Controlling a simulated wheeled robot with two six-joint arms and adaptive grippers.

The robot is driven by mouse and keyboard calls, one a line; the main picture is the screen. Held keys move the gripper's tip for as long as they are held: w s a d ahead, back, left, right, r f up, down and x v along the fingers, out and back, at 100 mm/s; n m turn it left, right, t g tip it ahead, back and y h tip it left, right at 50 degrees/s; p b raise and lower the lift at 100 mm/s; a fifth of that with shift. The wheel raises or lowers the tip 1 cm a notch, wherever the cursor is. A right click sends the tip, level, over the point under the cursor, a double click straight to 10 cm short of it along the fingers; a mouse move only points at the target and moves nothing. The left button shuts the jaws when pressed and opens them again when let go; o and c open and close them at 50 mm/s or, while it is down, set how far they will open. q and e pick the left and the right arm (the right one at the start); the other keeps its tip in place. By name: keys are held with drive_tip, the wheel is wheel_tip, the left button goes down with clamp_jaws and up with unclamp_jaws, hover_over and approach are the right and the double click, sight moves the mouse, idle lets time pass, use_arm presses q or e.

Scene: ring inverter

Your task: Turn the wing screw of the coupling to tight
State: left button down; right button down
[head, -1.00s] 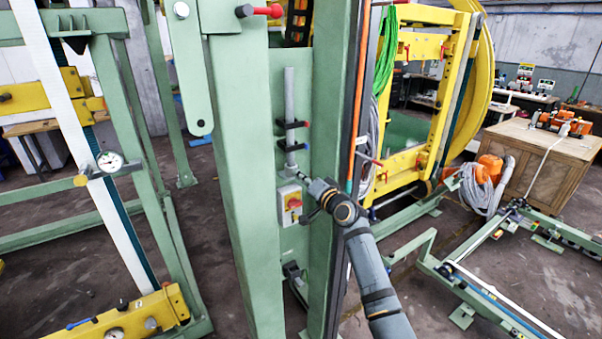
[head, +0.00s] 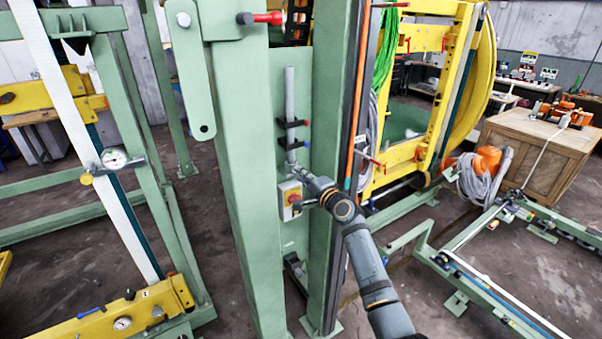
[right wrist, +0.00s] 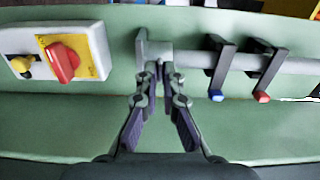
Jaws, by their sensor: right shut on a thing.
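The coupling (right wrist: 142,48) is a grey fitting at the lower end of a thin grey pipe (head: 290,100) on the green machine column. In the right wrist view it is at top centre, at the left end of the pipe. My right gripper (right wrist: 160,74) is shut on the small grey wing screw (right wrist: 160,67) that sticks out of the coupling. The fingertips cover most of the screw, so its angle is hard to tell. In the head view my right gripper (head: 299,172) reaches the coupling from the lower right. My left gripper is not in view.
A switch box (right wrist: 55,52) with a red knob on a yellow plate is close left of the coupling in the wrist view. Two black clamps (right wrist: 218,68) (right wrist: 268,75), with blue and red tips, sit on the pipe to the right. A green post (head: 335,130) stands beside my right arm.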

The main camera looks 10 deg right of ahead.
drive_tip(key=shift+f, duration=0.2)
idle(0.3)
drive_tip(key=c, duration=1.5)
unclamp_jaws()
drive_tip(key=shift+r, duration=0.1)
drive_tip(key=shift+s, duration=0.1)
drive_tip(key=v, duration=1.1)
drive_tip(key=shift+s+d, duration=0.15)
drive_tip(key=shift+s, duration=0.25)
